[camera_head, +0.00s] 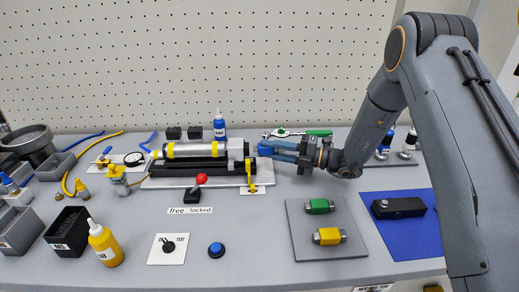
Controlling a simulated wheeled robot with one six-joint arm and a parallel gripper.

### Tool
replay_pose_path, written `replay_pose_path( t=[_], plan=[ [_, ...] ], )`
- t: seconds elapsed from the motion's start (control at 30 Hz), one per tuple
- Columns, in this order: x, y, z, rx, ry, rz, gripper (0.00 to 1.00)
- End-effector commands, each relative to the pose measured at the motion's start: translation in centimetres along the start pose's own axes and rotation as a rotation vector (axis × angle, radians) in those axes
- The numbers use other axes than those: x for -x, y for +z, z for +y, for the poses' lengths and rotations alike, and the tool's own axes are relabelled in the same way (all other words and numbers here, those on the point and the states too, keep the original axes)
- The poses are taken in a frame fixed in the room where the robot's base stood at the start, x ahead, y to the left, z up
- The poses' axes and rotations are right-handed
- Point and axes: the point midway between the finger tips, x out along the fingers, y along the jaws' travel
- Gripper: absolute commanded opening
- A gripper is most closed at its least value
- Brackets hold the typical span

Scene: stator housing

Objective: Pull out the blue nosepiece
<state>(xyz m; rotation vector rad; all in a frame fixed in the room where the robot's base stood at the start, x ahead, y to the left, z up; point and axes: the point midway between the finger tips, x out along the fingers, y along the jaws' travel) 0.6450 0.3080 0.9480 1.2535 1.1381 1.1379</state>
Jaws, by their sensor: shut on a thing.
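The stator housing (195,150) is a silver cylinder with yellow bands, lying on a black cradle on a light plate. The blue nosepiece (264,149) is at its right end, between the housing and my gripper. My gripper (273,150) reaches in from the right and is shut on the blue nosepiece. The fingers partly hide it, so I cannot tell whether it is still seated in the housing. A yellow upright clamp (252,175) stands just in front of the housing's right end.
A red-knobbed lever (201,179) stands in front, by a "free locked" label (190,210). A grey mat (326,242) holds green (319,206) and yellow (327,236) nosepieces. A blue mat (402,235) carries a black block (399,208). Bottles and bins stand left; a pegboard closes the back.

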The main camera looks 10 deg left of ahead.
Motion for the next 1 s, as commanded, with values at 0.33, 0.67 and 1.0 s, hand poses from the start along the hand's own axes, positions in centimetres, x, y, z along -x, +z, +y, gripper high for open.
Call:
replay_pose_path(
  t=[0.33,0.67,1.0],
  plan=[
    [2.1,0.8,0.0,0.001,0.000,-0.002,0.00],
    [4.8,1.8,0.0,0.001,0.001,-0.002,0.00],
    [5.9,2.2,0.0,0.000,0.000,0.000,0.00]
  ],
)
